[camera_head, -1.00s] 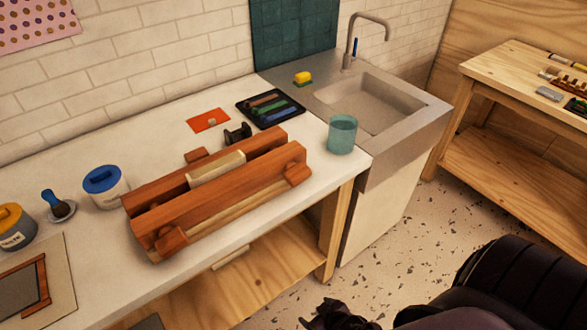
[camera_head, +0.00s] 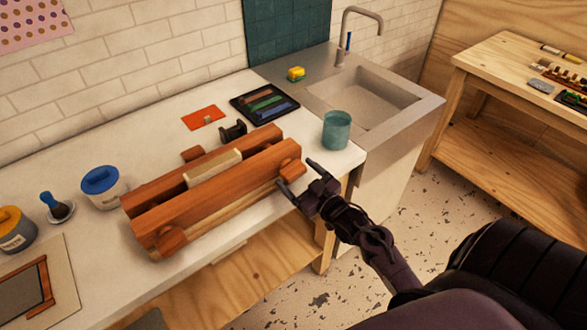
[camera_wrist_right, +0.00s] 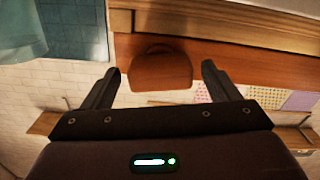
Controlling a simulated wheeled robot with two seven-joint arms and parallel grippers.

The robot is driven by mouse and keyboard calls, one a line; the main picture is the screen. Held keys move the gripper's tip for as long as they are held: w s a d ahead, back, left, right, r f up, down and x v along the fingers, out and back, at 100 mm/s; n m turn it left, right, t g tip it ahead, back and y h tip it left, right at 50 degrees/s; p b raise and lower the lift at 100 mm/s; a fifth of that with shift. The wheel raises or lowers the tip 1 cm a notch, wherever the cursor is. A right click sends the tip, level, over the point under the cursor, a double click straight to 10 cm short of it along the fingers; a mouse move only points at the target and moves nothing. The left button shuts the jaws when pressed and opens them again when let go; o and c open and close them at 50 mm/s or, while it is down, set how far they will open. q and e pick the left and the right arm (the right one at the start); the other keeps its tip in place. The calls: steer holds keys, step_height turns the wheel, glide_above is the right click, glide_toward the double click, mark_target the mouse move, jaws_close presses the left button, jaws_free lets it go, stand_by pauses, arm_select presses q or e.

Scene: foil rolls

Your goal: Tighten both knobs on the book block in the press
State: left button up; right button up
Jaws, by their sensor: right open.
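The wooden press (camera_head: 215,182) lies on the white bench, with the pale book block (camera_head: 213,168) between its two reddish beams. One front knob (camera_head: 167,240) is at the press's left end, the other (camera_head: 290,169) at its right end. My right gripper (camera_head: 295,174) is open at the right knob, its fingers pointing at it. In the right wrist view the right knob (camera_wrist_right: 160,70) sits between the two spread fingers (camera_wrist_right: 160,80), with gaps on both sides. I cannot tell how far the fingers reach along it. My left gripper is not in view.
A teal cup (camera_head: 336,130) stands right of the press, near the sink (camera_head: 368,100). Behind the press are a dark tray (camera_head: 265,104), an orange card (camera_head: 203,117) and a black holder (camera_head: 233,131). Blue-lidded (camera_head: 101,187) and yellow-lidded (camera_head: 15,229) jars stand left.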

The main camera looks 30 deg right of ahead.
steer(key=shift+w+a, duration=0.1)
steer(key=shift+w, duration=1.05)
steer(key=c, duration=1)
steer(key=shift+r+m+p, duration=0.1)
steer(key=shift+m+p, duration=0.6)
steer(key=shift+p, duration=0.1)
steer(key=shift+m+p, duration=0.45)
steer(key=shift+m, duration=0.75)
steer(key=o, duration=1)
